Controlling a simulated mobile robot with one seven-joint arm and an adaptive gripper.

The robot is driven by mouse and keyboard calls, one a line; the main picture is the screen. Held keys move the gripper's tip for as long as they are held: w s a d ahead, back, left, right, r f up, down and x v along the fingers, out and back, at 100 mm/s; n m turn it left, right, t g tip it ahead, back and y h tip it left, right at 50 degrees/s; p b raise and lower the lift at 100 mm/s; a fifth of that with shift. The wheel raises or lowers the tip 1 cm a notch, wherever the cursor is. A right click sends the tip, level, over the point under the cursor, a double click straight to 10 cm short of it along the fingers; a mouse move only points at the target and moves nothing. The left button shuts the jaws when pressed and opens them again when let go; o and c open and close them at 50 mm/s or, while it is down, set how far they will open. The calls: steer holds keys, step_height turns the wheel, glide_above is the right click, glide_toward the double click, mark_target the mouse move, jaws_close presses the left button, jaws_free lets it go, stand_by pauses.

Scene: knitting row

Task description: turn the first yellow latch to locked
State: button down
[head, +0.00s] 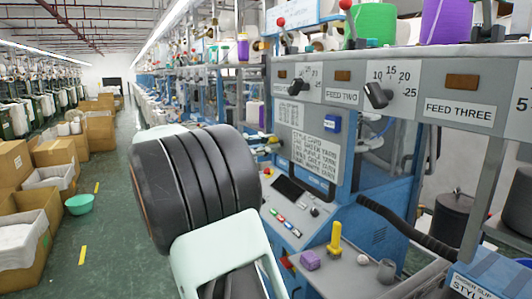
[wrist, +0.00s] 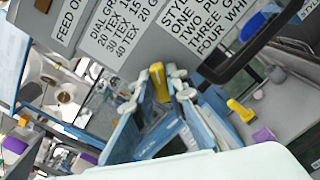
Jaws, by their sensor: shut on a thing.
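A yellow latch (wrist: 160,82) shows in the middle of the wrist view, just below the printed cards. My gripper (wrist: 160,90) is around it, with one pale-tipped finger on each side, and is shut on it. Its handle points up and slightly left in that view; no lock marking on it is readable. The lower part of this latch is hidden between the fingers. A second yellow latch (wrist: 240,110) stands apart, to the right; it also stands on the grey ledge in the head view (head: 335,240). In the head view my arm hides the gripper and the held latch.
A purple block (head: 310,260) and a grey knob (head: 386,271) sit on the ledge near the second latch. A black bar handle (wrist: 245,55) runs close to the fingers. A black hose (head: 400,226) crosses at right. The green aisle floor at left is partly clear.

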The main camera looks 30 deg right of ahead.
steer(key=shift+f+m+b, duration=0.15)
steer(key=shift+m+b, duration=2.05)
steer(key=shift+m, duration=0.35)
steer(key=shift+f+m+b, duration=0.15)
steer(key=shift+m+b, duration=2)
steer(key=shift+m, duration=0.4)
steer(key=shift+r, duration=0.1)
steer(key=c, duration=2)
jaws_free()
steer(key=shift+o, duration=0.2)
steer(key=a, duration=1.2)
steer(key=shift+w, duration=0.3)
